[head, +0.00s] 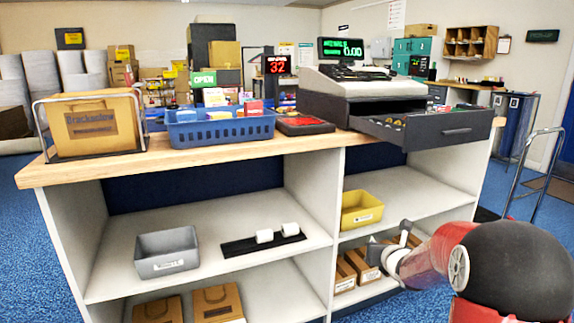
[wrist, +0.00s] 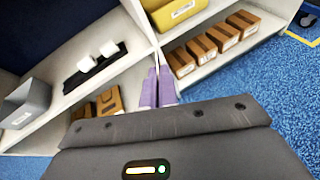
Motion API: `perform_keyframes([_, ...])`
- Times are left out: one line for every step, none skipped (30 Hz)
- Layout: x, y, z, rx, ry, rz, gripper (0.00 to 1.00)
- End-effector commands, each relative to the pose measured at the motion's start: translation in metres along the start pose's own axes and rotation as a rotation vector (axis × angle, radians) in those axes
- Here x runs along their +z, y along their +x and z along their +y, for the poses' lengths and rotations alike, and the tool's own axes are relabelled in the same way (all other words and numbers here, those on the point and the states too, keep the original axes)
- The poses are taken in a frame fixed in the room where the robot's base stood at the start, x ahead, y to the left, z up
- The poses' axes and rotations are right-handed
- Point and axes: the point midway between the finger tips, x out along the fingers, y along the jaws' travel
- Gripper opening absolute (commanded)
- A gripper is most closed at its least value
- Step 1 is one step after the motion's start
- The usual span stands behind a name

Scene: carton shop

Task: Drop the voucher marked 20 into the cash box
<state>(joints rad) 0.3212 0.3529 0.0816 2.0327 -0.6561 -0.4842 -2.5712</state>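I cannot make out a voucher marked 20 in either view. No thing is clearly labelled as a cash box; an open cash drawer (head: 458,134) under the till on the counter holds small coloured items. In the head view my gripper (head: 374,246) is low at the right, in front of the shelves and well below the drawer. In the wrist view its two purple fingers (wrist: 157,82) lie side by side and look shut, with nothing visible between them.
The counter (head: 205,151) carries a blue basket (head: 220,131), a paper bag in a wire stand (head: 95,122) and the till (head: 365,86). Below are a grey bin (head: 167,255), a yellow bin (head: 361,210) and brown boxes (wrist: 205,46). Blue floor is open at the right.

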Motion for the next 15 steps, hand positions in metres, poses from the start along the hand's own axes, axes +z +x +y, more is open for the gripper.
perform_keyframes([-0.026,-0.005,0.017,0.043,-0.015,0.014,0.0])
perform_keyframes([-0.039,-0.009,0.025,0.066,-0.024,0.016,0.0])
perform_keyframes([-0.055,-0.016,0.036,0.094,-0.035,0.019,0.0])
perform_keyframes([-0.066,-0.021,0.043,0.112,-0.043,0.021,0.0])
perform_keyframes([-0.075,-0.026,0.05,0.128,-0.051,0.022,0.0])
perform_keyframes([-0.087,-0.033,0.058,0.148,-0.059,0.023,0.0])
perform_keyframes([-0.094,-0.038,0.064,0.159,-0.064,0.024,0.0])
perform_keyframes([-0.101,-0.043,0.068,0.168,-0.068,0.024,0.0])
perform_keyframes([-0.108,-0.049,0.074,0.18,-0.073,0.024,0.0])
perform_keyframes([-0.113,-0.052,0.077,0.185,-0.075,0.025,0.0])
perform_keyframes([-0.116,-0.056,0.079,0.191,-0.079,0.024,0.0])
perform_keyframes([-0.12,-0.059,0.082,0.195,-0.081,0.025,0.0])
perform_keyframes([-0.122,-0.061,0.083,0.198,-0.082,0.024,0.0])
perform_keyframes([-0.123,-0.063,0.084,0.2,-0.083,0.023,0.0])
perform_keyframes([-0.124,-0.064,0.085,0.202,-0.084,0.023,0.0])
